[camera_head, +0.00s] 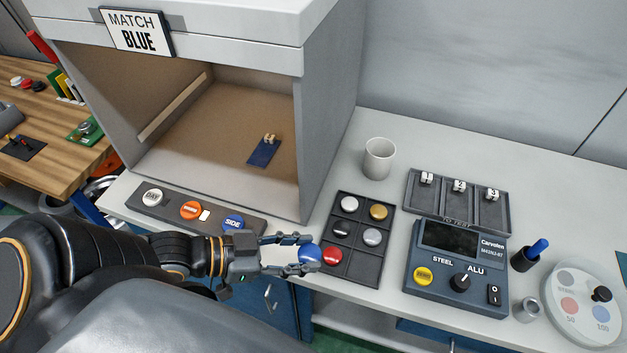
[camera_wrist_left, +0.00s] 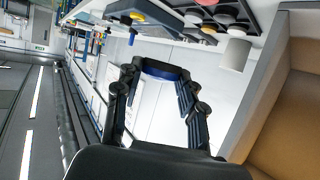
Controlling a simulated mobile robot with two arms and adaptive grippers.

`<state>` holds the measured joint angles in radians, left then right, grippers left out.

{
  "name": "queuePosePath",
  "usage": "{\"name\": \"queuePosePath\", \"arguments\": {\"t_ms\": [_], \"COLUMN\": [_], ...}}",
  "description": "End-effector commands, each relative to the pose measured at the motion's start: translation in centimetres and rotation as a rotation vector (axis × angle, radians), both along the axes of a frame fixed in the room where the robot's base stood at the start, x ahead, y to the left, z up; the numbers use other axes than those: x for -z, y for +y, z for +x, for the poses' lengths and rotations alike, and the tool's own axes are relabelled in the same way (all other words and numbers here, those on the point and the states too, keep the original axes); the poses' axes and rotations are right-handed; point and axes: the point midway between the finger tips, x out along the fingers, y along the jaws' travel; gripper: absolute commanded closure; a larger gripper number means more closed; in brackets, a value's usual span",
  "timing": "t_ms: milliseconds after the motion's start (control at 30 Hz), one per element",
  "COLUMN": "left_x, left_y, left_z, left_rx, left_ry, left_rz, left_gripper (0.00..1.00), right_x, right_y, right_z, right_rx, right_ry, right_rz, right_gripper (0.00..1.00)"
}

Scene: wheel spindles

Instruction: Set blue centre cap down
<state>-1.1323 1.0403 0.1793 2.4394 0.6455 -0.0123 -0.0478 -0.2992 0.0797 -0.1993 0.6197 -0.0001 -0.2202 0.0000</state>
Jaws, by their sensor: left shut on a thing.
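The blue centre cap (camera_head: 309,253) is a round, glossy disc. My left gripper (camera_head: 311,252) is shut on it, with a finger on either side; the cap also shows between the fingertips in the left wrist view (camera_wrist_left: 163,70). It is at the front left edge of a dark compartment tray (camera_head: 361,265), beside the red cap (camera_head: 332,256). I cannot tell whether it touches the tray. The tray holds white (camera_head: 349,204), gold (camera_head: 379,211), black (camera_head: 341,230) and grey (camera_head: 373,237) caps. Its front right compartment looks empty. My right gripper is not in view.
A light booth (camera_head: 330,120) marked "MATCH BLUE" stands behind, with a button strip (camera_head: 175,213) in front. A white cup (camera_head: 379,158) stands behind the tray. A tester (camera_head: 456,272), pen holder (camera_head: 525,259) and round dial plate (camera_head: 584,312) are to the right.

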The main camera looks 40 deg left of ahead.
Motion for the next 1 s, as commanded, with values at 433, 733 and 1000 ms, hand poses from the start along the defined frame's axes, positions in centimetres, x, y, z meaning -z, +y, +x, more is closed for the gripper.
{"name": "queuePosePath", "arguments": {"t_ms": [433, 733, 1000], "left_x": [-0.6, 0.8, 2.0], "left_y": [0.9, 1.0, 0.6], "left_z": [-1.1, 0.9, 6.6], "left_rx": [-0.001, -0.070, -0.280], "left_ry": [0.001, -0.009, -0.012], "left_rz": [0.002, -0.002, -0.012], "left_gripper": [0.92, 0.92, 0.92], "right_x": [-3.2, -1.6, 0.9], "right_y": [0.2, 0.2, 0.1], "right_z": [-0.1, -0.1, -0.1], "right_rx": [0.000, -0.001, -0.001], "right_ry": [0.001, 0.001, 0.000], "right_rz": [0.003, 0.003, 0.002], "right_gripper": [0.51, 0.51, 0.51]}}
